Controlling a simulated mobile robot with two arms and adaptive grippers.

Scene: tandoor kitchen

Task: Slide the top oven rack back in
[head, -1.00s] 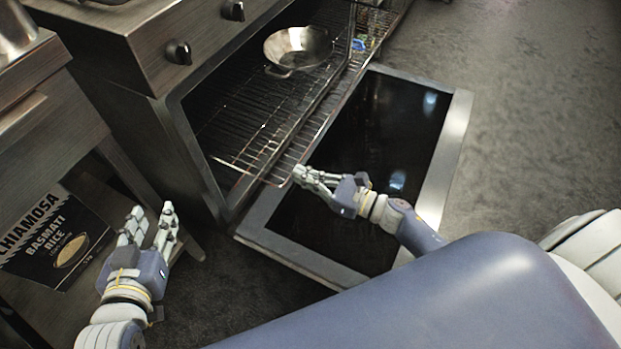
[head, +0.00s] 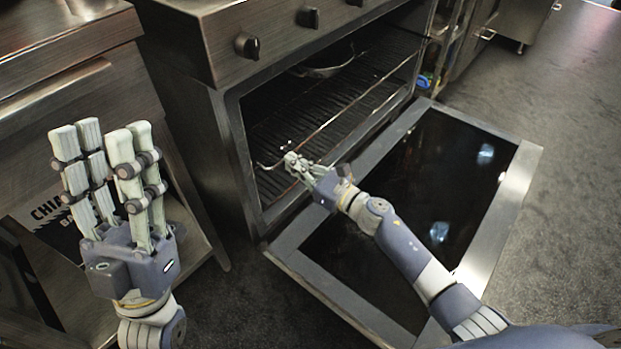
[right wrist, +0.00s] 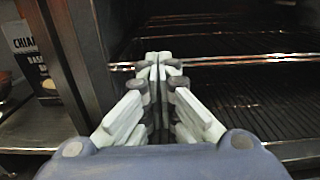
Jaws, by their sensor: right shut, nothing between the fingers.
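The top oven rack (head: 345,108) is a dark wire grid inside the open oven, its front bar near the oven mouth. The rack's front bar (right wrist: 235,59) also crosses the right wrist view. My right gripper (head: 291,160) is shut and empty at the left end of the rack's front bar. Its fingertips (right wrist: 158,62) are at the bar; I cannot tell whether they touch. My left gripper (head: 104,143) is open and empty, raised left of the oven, fingers up.
The oven door (head: 405,215) is folded down flat in front of the oven, under my right arm. A lower rack (right wrist: 250,105) shows in the right wrist view. A black rice package (head: 52,232) is on the shelf at left. The floor at right (head: 575,150) is clear.

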